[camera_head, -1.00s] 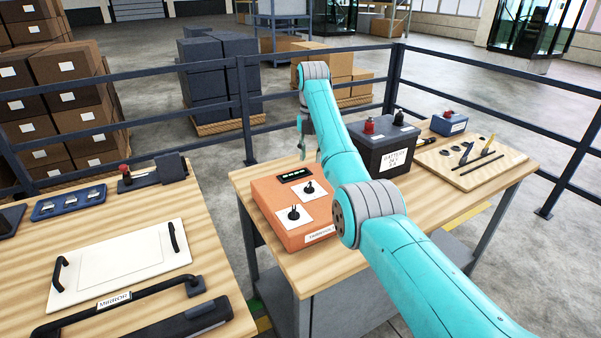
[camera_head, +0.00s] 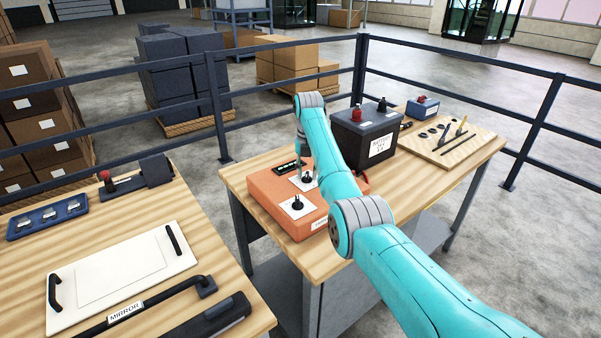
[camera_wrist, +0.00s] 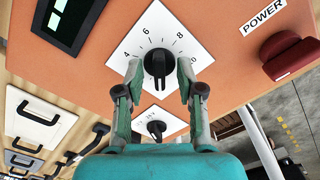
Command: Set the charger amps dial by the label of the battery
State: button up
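The orange charger (camera_head: 265,190) sits on the middle table and carries two black dials on white plates. In the wrist view one dial (camera_wrist: 158,65) has the numbers 4, 6 and 8 visible around it; the other dial (camera_wrist: 156,128) is partly hidden behind my gripper. My gripper (camera_wrist: 159,72) is open, its fingers on either side of the numbered dial with gaps between. In the head view my gripper (camera_head: 304,163) is above the charger's back dial. The dark battery (camera_head: 352,140) stands behind the charger, its white label (camera_head: 380,144) too small to read surely.
A dark display (camera_wrist: 68,22) and a red switch (camera_wrist: 291,57) by a POWER label flank the dial. A wooden board with tools (camera_head: 447,143) and a blue box (camera_head: 422,107) lie beyond the battery.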

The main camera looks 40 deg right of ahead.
jog(key=shift+a, duration=0.1)
grip_shut()
jog(key=shift+m, duration=0.3)
